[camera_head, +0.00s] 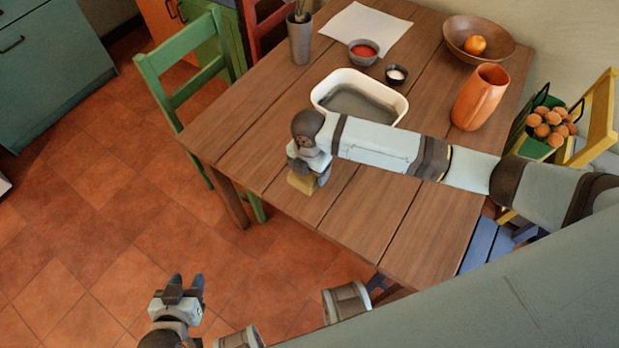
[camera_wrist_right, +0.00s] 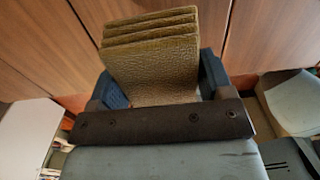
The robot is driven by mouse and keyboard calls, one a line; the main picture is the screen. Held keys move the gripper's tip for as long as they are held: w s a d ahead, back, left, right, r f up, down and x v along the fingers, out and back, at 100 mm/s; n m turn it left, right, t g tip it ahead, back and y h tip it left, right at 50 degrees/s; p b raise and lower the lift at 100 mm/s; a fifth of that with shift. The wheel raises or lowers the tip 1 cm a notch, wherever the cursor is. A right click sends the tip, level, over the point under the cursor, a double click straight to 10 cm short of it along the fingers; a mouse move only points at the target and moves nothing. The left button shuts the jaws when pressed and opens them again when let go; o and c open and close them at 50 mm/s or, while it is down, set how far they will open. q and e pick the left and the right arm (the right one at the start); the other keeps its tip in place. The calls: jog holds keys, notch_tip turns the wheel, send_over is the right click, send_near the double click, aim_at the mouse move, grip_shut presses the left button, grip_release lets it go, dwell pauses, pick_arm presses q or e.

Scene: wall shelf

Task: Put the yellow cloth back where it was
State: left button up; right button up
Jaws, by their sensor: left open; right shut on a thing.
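The yellow cloth (camera_head: 301,184) is a small folded piece at the front left part of the wooden table. In the right wrist view the cloth (camera_wrist_right: 152,68) shows several stacked folds and a textured surface. My right gripper (camera_head: 308,172) reaches over the table from the right and is shut on the cloth. Its blue-grey fingers sit on both sides of the cloth in the wrist view. I cannot tell whether the cloth touches the tabletop. My left gripper (camera_head: 186,286) is open and empty, low over the tiled floor, away from the table.
A white basin (camera_head: 402,104) with grey content stands just behind my right arm. An orange jug (camera_head: 479,98), a wooden bowl (camera_head: 468,43), a red-filled bowl (camera_head: 363,52), a small dark bowl (camera_head: 396,75), a grey vase (camera_head: 300,40) and white paper (camera_head: 362,30) are farther back. The table's front is clear.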

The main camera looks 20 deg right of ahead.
aim_at(310, 180)
jog(key=shift+f, duration=2.25)
jog(key=shift+f, duration=0.15)
jog(key=o, duration=1)
jog(key=shift+c, duration=0.2)
